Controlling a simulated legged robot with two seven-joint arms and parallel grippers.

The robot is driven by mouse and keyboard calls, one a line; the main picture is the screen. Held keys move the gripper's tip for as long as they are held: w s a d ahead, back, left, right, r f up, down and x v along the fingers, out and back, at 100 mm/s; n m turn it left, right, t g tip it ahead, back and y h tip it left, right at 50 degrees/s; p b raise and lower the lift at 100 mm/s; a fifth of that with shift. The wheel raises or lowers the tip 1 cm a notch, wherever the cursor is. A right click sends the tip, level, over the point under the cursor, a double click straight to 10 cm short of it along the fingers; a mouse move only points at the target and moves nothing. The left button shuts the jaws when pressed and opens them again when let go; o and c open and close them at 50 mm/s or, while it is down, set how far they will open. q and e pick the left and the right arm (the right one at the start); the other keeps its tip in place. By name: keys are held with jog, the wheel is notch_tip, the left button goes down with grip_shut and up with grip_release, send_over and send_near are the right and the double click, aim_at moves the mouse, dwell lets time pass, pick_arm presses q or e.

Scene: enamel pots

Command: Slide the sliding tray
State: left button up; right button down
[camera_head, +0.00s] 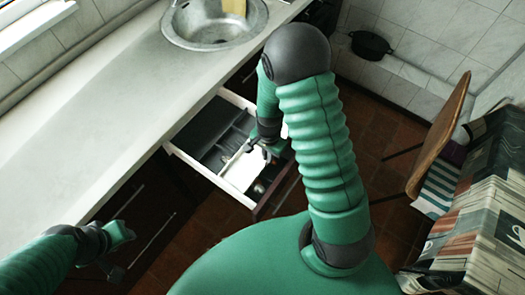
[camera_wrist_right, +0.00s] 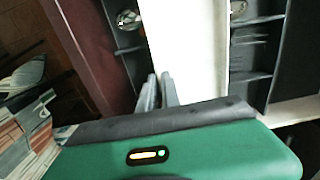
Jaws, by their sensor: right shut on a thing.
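The sliding tray is a white, flat-looking piece in an open drawer, at the middle of the head view (camera_head: 238,172). In the right wrist view it is a bright white strip (camera_wrist_right: 190,50) running away from my fingers. My right gripper (camera_head: 267,149) reaches down into the drawer at the tray's right edge. In the wrist view its two fingers (camera_wrist_right: 157,92) are close together at the tray's left edge, shut on it; the exact contact is small and dim. My left gripper (camera_head: 116,256) is at the lower left beside the cabinet fronts, away from the drawer; its fingers are unclear.
The open drawer (camera_head: 196,167) has white walls and dark compartments with some utensils. The counter (camera_head: 100,110) runs along the left, with a steel sink (camera_head: 213,42) at the top. A wooden chair (camera_head: 440,130) and a table (camera_head: 480,220) stand on the right.

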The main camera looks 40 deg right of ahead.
jog(key=shift+d, duration=0.3)
jog(key=c, duration=1.6)
grip_release()
pick_arm(q)
jog(key=shift+d, duration=0.4)
pick_arm(e)
jog(key=shift+o, duration=0.2)
jog(key=shift+d+f, duration=0.1)
